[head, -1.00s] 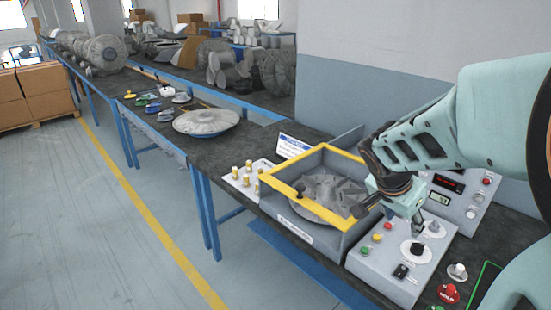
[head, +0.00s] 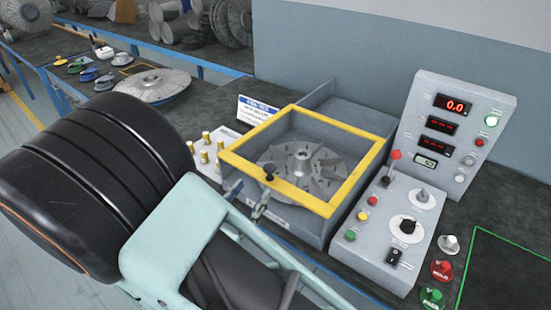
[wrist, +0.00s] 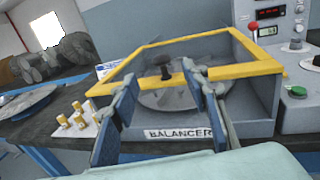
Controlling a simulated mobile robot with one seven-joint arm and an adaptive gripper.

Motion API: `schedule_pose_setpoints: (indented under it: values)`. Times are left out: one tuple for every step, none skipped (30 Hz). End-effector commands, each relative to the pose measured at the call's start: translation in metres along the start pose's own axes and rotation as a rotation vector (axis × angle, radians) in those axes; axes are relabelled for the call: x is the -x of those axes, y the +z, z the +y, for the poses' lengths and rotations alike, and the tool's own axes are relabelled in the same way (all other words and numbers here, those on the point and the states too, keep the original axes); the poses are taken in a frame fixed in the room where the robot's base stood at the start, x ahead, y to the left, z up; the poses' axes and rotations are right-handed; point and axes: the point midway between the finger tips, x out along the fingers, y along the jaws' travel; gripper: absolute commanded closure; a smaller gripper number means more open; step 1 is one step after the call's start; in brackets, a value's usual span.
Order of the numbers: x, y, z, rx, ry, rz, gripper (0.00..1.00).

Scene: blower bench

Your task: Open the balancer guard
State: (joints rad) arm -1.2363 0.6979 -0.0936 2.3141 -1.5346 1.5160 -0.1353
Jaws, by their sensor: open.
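The balancer guard (head: 332,203) is a yellow frame with a clear pane, lying flat and closed over the grey balancer box (head: 318,226). A dark knob (head: 269,170) stands on its front bar; the knob also shows in the wrist view (wrist: 166,73). A bladed rotor (head: 300,165) sits inside under the guard. My gripper (head: 248,197) is open at the front of the box, fingers pointing toward the knob. In the wrist view its blue fingers (wrist: 160,82) stand on either side of the knob, with gaps. I cannot tell whether they reach it in depth.
A control panel (head: 385,235) with a red-tipped lever, buttons and dials stands right of the box, with a display unit (head: 450,130) behind. Brass weights (head: 207,150) stand on the left. A grey disc (head: 152,86) lies farther left. Red and green knobs (head: 440,270) are at right.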

Motion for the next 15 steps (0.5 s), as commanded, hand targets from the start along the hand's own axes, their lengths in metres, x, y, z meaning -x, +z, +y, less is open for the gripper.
schedule_pose_setpoints:
  values:
    - [-0.003, 0.0, 0.0, 0.006, 0.002, -0.002, 0.58]
    - [-0.006, 0.001, 0.0, 0.006, 0.0, -0.002, 0.58]
    - [-0.012, 0.001, -0.001, 0.004, -0.002, -0.001, 0.58]
    - [-0.017, 0.001, -0.001, 0.004, -0.003, -0.002, 0.58]
    - [-0.022, 0.001, -0.001, 0.003, -0.004, -0.002, 0.58]
    - [-0.029, 0.001, -0.001, 0.003, -0.005, -0.002, 0.58]
    - [-0.035, 0.001, -0.002, 0.002, -0.006, -0.001, 0.58]
    - [-0.042, 0.001, -0.002, 0.001, -0.006, -0.001, 0.58]
    - [-0.05, 0.001, -0.002, 0.001, -0.006, -0.001, 0.58]
    - [-0.056, 0.001, -0.002, 0.001, -0.006, -0.001, 0.58]
    - [-0.061, 0.001, -0.002, 0.0, -0.007, -0.001, 0.58]
    - [-0.069, 0.001, -0.001, 0.0, -0.005, -0.001, 0.58]
    - [-0.074, 0.001, -0.002, 0.0, -0.006, -0.001, 0.58]
    - [-0.079, 0.001, -0.002, 0.0, -0.007, 0.0, 0.58]
    - [-0.085, 0.001, -0.002, 0.0, -0.005, 0.0, 0.58]
